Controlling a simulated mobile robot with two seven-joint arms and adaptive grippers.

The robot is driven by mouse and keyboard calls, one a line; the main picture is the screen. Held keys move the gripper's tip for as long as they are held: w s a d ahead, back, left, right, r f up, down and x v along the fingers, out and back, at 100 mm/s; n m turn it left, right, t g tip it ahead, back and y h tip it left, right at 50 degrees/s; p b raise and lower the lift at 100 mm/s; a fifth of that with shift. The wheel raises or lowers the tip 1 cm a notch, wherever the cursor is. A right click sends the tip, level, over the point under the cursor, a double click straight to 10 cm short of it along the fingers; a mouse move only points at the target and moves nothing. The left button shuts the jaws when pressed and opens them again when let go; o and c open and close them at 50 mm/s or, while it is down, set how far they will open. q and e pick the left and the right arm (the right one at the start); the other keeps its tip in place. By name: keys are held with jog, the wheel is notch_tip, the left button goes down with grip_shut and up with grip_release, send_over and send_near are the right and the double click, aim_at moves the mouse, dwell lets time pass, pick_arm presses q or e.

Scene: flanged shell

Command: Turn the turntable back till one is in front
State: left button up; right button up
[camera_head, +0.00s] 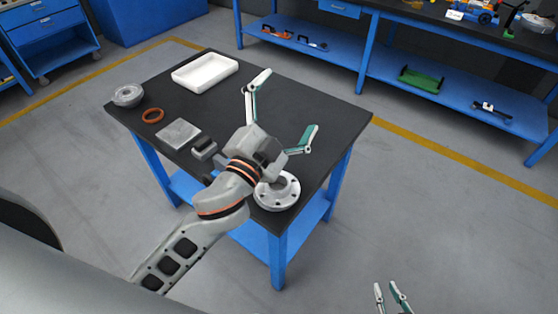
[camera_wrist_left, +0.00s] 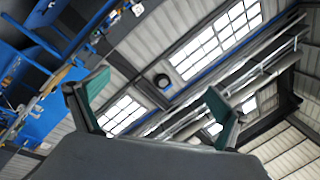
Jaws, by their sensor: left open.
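A round pale-grey flanged part (camera_head: 286,197) with several dark holes in its rim sits at the table's near right corner. I cannot tell the turntable apart from it, and no number is readable. My left arm hides part of its left side. My left gripper (camera_head: 282,112) is open and empty, its fingers spread wide above the table, beyond the flanged part and apart from it. The left wrist view shows the two green-padded fingers (camera_wrist_left: 155,105) apart with nothing between.
The dark table (camera_head: 325,105) also bears a white tray (camera_head: 205,72), a metal bowl-like part (camera_head: 128,95), an orange ring (camera_head: 152,115), a grey square plate (camera_head: 178,134) and a small dark-grey block (camera_head: 204,149). A blue shelved bench (camera_head: 345,64) stands behind.

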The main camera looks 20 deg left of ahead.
pick_arm(q)
jog(key=s+d+r+m+g+h, duration=0.35)
jog(key=d+r+m+h, duration=0.25)
jog(key=d+m+h, duration=0.25)
jog(key=s+d+r+m+g+h, duration=0.35)
jog(key=d+r+m+h, duration=0.4)
jog(key=d, duration=0.25)
jog(key=s+d+f+m+g+h, duration=0.2)
jog(key=s+d+f+m+g, duration=0.1)
jog(key=s+d+m+g, duration=0.65)
jog(key=m+g+y, duration=0.3)
jog(key=y, duration=1.9)
send_over(279, 187)
notch_tip(279, 187, down, 25)
jog(key=shift+r, duration=0.15)
jog(key=shift+a+f, duration=0.1)
jog(key=shift+f, duration=0.1)
notch_tip(279, 187, down, 7)
jog(key=shift+f+p, duration=0.15)
jog(key=shift+p, duration=0.35)
